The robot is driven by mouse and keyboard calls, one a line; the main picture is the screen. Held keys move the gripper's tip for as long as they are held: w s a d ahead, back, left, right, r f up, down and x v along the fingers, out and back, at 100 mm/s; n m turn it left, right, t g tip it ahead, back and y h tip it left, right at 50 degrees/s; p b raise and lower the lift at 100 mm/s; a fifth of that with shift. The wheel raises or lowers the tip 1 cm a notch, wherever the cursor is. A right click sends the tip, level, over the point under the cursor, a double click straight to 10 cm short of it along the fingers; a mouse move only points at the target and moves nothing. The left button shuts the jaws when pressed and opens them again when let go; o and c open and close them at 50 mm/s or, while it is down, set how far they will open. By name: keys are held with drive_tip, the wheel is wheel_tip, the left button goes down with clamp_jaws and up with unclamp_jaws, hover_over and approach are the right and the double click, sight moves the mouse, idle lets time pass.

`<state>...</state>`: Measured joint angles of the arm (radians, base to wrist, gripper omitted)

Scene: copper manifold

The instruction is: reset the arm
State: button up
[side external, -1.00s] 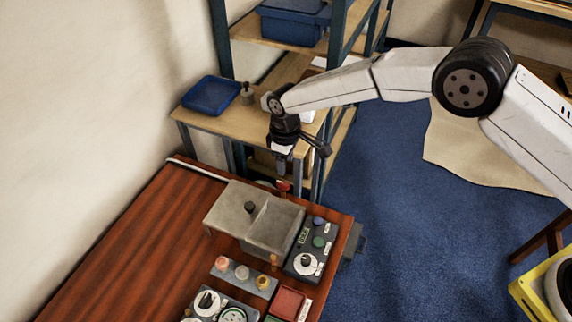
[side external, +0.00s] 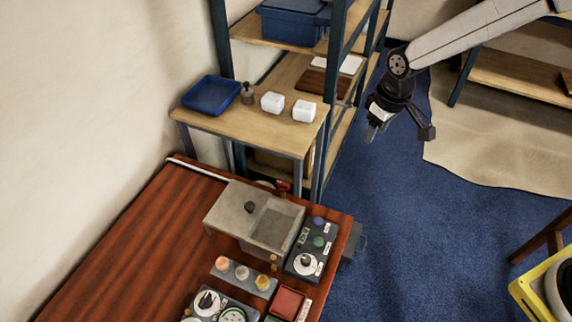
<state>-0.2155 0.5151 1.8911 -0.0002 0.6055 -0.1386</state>
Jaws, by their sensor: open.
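My gripper (side external: 374,130) hangs at the upper right of the view, pointing down, over the blue carpet. It is apart from the tables and the shelf, and nothing shows between its fingers. The fingers are small and dark here, so the gap between them is hard to make out. The upper part of my arm runs out of the picture at the top right.
A red-brown table (side external: 120,255) holds a grey box (side external: 255,215), a control panel (side external: 310,250) and several knobs. A wooden side table (side external: 245,125) bears a blue tray (side external: 211,95) and two white blocks (side external: 272,102).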

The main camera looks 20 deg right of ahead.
drive_tip(key=s+d+r+m, duration=0.1)
drive_tip(key=s+d+m, duration=0.1)
drive_tip(key=s+d, duration=0.3)
drive_tip(key=s+d+r+m+t, duration=0.1)
drive_tip(key=s+d, duration=0.3)
drive_tip(key=s, duration=0.7)
drive_tip(key=shift+s+d+m, duration=0.2)
drive_tip(key=shift+d+m, duration=0.15)
drive_tip(key=shift+m, duration=0.15)
drive_tip(key=shift+r, duration=0.1)
